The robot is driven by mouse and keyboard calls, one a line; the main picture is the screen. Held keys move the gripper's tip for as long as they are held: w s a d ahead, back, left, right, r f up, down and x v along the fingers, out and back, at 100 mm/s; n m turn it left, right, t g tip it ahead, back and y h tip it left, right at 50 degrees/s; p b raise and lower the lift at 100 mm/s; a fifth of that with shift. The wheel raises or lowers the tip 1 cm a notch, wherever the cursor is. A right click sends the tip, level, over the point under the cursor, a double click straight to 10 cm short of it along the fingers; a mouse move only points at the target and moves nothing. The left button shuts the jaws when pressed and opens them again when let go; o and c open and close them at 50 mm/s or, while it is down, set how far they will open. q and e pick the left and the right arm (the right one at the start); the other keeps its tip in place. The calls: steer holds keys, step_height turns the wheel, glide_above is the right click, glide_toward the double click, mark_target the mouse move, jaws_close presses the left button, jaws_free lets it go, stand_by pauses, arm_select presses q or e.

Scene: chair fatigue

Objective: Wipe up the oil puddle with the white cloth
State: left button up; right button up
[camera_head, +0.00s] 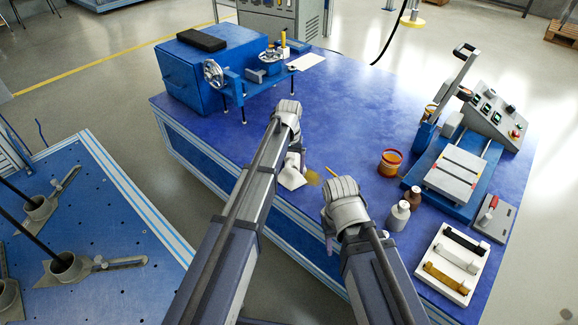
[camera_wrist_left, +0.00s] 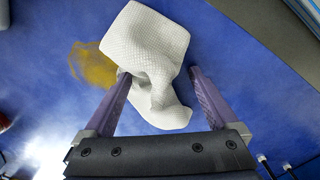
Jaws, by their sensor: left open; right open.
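The white cloth (camera_head: 291,179) lies crumpled on the blue table near its front edge; it also shows in the left wrist view (camera_wrist_left: 150,40). The yellow-brown oil puddle (camera_head: 313,178) is right beside the cloth, and in the left wrist view it spreads at the cloth's left (camera_wrist_left: 90,65). My left gripper (camera_wrist_left: 158,73) is open, with its purple fingers on either side of the cloth's bunched part; the left fingertip overlaps or touches the cloth. In the head view the left wrist hides much of this gripper. My right gripper (camera_head: 331,238) hangs near the table's front edge, open, its fingers mostly hidden.
An amber can (camera_head: 390,163), a brown bottle (camera_head: 413,196) and a pale bottle (camera_head: 398,215) stand right of the puddle. A white tray (camera_head: 447,264) and a machine with a control panel (camera_head: 492,118) are further right. The table's middle is clear.

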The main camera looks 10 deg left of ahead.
arm_select(q)
steer(key=shift+r, duration=0.1)
jaws_close()
stand_by(1.1)
